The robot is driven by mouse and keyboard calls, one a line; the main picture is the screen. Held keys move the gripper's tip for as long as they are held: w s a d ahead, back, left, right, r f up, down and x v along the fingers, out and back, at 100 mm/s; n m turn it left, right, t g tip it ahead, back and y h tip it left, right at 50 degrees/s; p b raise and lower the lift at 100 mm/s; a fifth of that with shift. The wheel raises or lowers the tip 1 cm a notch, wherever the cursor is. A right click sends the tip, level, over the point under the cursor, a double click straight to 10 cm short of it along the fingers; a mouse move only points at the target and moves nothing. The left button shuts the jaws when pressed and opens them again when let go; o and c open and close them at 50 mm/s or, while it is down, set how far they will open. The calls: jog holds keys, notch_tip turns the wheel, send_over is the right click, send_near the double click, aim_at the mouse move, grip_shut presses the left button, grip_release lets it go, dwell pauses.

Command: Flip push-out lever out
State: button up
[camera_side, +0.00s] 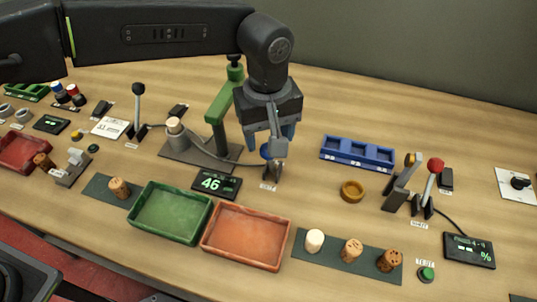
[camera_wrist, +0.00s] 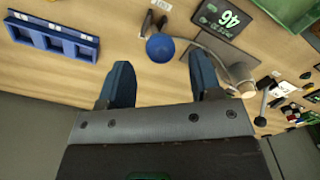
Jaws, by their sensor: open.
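A small lever with a blue round knob (camera_side: 265,151) stands behind a white label, just below my gripper (camera_side: 270,136) in the side view. I take it for the push-out lever; the label is too small to read. Its dark base (camera_side: 274,169) is partly hidden beneath my gripper. In the wrist view the blue knob (camera_wrist: 160,47) lies ahead of my gripper (camera_wrist: 160,78), between the lines of its two blue fingers. The fingers are spread apart with nothing between them. I cannot tell whether they touch the knob.
A green press (camera_side: 219,105) with a cork on its grey base (camera_side: 178,148) stands left of my gripper. A display reading 46 (camera_side: 216,184), a green tray (camera_side: 170,240) and an orange tray (camera_side: 204,245) lie in front. A blue rack (camera_side: 357,160) stands right.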

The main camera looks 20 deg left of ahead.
notch_tip(320, 180, down, 7)
jog(key=shift+r, duration=0.15)
grip_shut()
dwell(0.6)
